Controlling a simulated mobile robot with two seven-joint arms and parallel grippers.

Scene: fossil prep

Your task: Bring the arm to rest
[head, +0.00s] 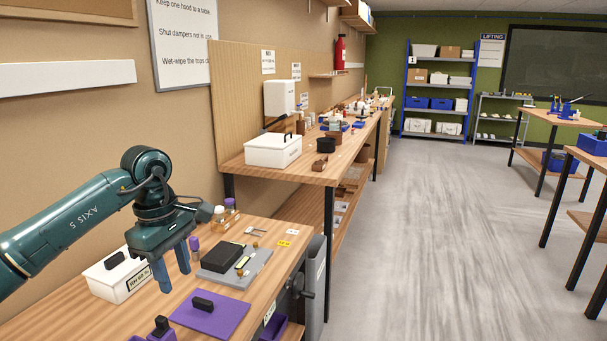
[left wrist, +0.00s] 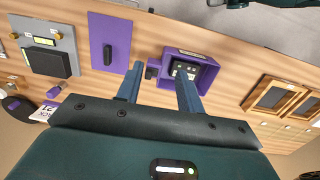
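My left gripper (head: 174,277) hangs from the green arm at the left of the head view, pointing down above the wooden bench. Its two blue fingers are apart with nothing between them; the left wrist view also shows the spread fingers (left wrist: 160,72). Below and beyond them lies an open purple box (left wrist: 207,77) with a dark item inside. A flat purple panel with a black handle (head: 209,315) lies on the bench; it also shows in the left wrist view (left wrist: 110,60). My right gripper is in neither view.
A white lidded box (head: 112,283) stands just left of the gripper. A grey plate (head: 251,279) bearing a black block (head: 222,258) lies to its right, with a purple-capped vial (head: 194,247) beside it. Behind is a higher bench (head: 318,172). Open floor (head: 430,240) lies right.

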